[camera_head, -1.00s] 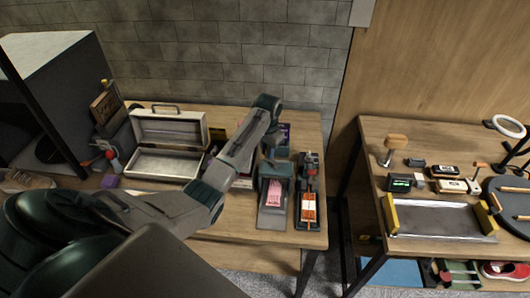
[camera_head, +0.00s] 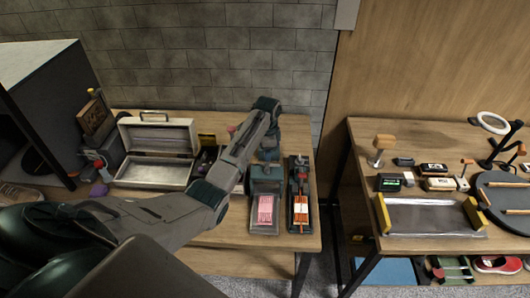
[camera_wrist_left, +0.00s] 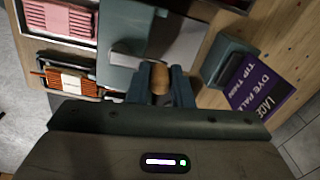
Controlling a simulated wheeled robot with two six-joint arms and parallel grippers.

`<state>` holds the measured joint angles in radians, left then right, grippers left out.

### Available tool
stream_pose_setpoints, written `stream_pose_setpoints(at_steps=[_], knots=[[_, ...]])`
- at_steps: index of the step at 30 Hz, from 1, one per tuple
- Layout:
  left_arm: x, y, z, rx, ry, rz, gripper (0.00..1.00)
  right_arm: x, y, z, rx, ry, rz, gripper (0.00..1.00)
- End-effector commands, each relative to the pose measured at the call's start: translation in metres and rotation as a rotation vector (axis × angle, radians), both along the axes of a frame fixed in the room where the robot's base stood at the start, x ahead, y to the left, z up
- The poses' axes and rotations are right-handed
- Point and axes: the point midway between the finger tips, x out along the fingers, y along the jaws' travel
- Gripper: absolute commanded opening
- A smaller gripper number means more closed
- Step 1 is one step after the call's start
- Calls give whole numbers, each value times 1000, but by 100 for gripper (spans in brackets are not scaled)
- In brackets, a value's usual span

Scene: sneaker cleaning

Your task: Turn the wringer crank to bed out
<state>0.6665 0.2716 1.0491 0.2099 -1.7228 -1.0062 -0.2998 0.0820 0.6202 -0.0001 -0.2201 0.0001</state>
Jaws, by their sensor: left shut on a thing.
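The wringer (camera_head: 266,173) is a teal-grey box on the left-hand table. A tray-like bed (camera_head: 262,231) lies in front of it, with a pink ribbed piece (camera_head: 264,209) on it. In the left wrist view the wringer body (camera_wrist_left: 150,30) and the pink piece (camera_wrist_left: 62,18) show at the upper left. The crank has a metal arm (camera_wrist_left: 127,62) and a wooden knob (camera_wrist_left: 160,76). My left gripper (camera_head: 268,148) is at the wringer's back end. The left wrist view shows its fingers (camera_wrist_left: 160,80) shut on the knob. My right gripper is not in view.
A device with an orange piece (camera_head: 300,207) stands close to the wringer's right. An open metal case (camera_head: 153,176) is to the left. A purple box (camera_wrist_left: 262,88) lies near the gripper. A gap separates this table from the right table (camera_head: 360,135).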

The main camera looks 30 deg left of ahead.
Motion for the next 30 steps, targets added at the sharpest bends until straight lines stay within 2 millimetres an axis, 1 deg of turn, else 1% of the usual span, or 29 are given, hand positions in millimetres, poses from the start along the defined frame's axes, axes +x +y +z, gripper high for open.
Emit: stream_pose_setpoints(at_steps=[7,18,19,21,22,30], knots=[[2,-2,0,-1,-2,-42,0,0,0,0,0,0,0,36],[2,-3,0,-1,-2,-45,0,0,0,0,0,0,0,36],[2,-3,0,-1,-2,-44,23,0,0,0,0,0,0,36],[1,-3,0,-1,-2,-44,37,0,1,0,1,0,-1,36],[1,-3,0,-1,-1,-44,42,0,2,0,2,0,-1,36],[1,-2,0,0,0,-43,42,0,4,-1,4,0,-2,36]])
